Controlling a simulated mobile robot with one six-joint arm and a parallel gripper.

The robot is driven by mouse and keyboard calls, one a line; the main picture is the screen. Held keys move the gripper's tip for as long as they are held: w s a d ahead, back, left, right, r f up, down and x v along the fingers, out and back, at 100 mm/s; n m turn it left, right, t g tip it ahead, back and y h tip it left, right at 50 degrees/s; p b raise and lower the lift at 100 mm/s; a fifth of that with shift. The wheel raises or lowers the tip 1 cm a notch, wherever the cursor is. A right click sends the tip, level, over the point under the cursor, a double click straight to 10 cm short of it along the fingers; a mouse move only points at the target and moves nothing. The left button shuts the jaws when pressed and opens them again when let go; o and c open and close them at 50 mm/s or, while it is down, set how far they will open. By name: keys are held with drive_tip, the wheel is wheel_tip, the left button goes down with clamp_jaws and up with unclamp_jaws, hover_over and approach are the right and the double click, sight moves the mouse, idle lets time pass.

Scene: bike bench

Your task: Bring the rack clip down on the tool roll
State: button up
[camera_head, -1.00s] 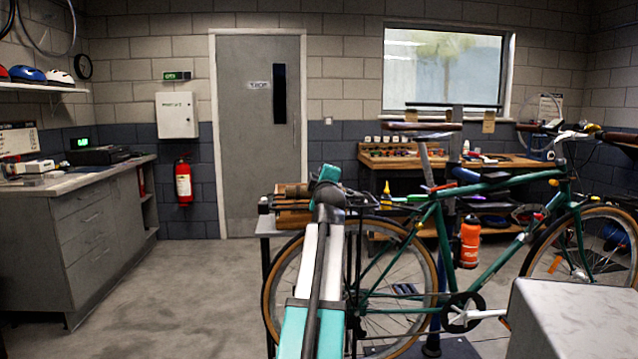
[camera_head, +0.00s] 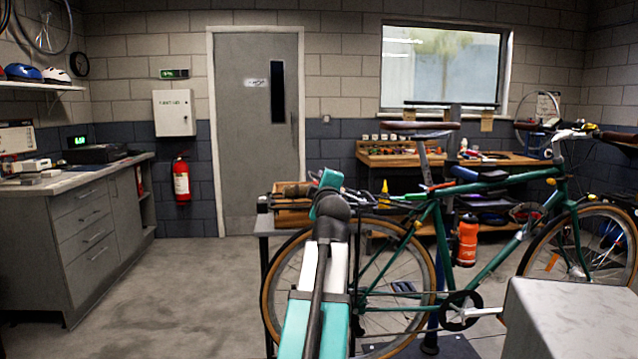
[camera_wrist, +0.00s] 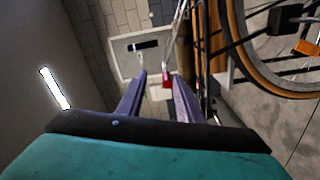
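My gripper (camera_wrist: 160,77) shows in the wrist view with its two dark fingers apart and nothing clasped between them. In the head view my own arm covers the fingers and the clip. A brown rolled bundle (camera_head: 297,190), likely the tool roll, lies left of my wrist near the rear of the green bicycle (camera_head: 480,200). Its contact with the rack is hidden.
The bicycle's rear wheel (camera_wrist: 240,50) is close on the right in the wrist view. A grey block (camera_head: 570,315) stands at the front right of the head view. A grey cabinet (camera_head: 85,235) is at left, with open floor between it and the bicycle.

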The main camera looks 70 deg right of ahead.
drive_tip(key=v, duration=0.6)
drive_tip(key=shift+s, duration=0.2)
drive_tip(key=shift+c, duration=0.4)
